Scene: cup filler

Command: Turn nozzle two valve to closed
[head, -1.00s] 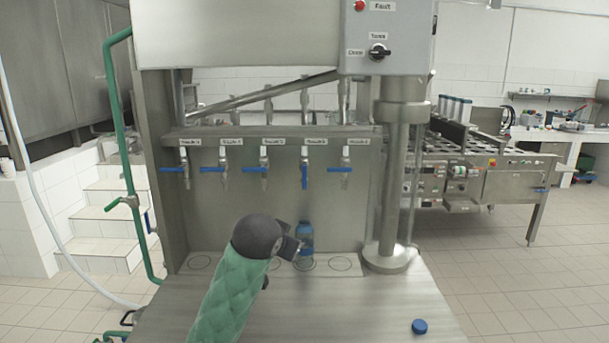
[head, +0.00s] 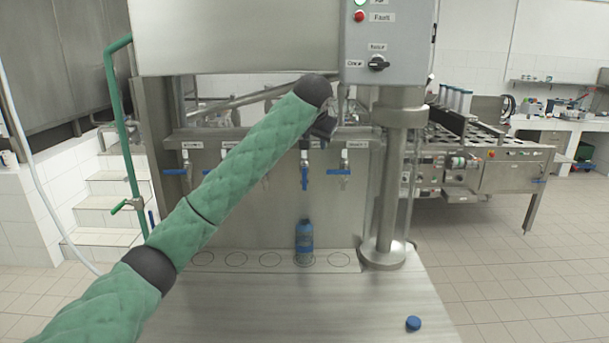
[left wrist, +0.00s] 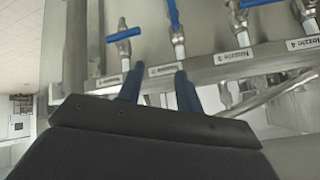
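A row of blue-handled nozzle valves hangs from a steel bar. In the head view, the nozzle two valve (head: 304,178), second from the right, has its handle pointing straight down along the body. Its neighbour at the far right (head: 340,172) has its handle across. My left gripper (head: 318,132) is up at the bar, just above the nozzle two valve. In the left wrist view its two fingers (left wrist: 157,76) are apart and empty, below the nozzle labels. The nozzle two handle (left wrist: 173,12) is ahead of them, not touching. My right gripper is not in view.
A blue bottle (head: 304,237) stands under nozzle two on a marked circle. A blue cap (head: 413,323) lies on the table at front right. A vertical steel column (head: 391,180) stands right of the nozzles.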

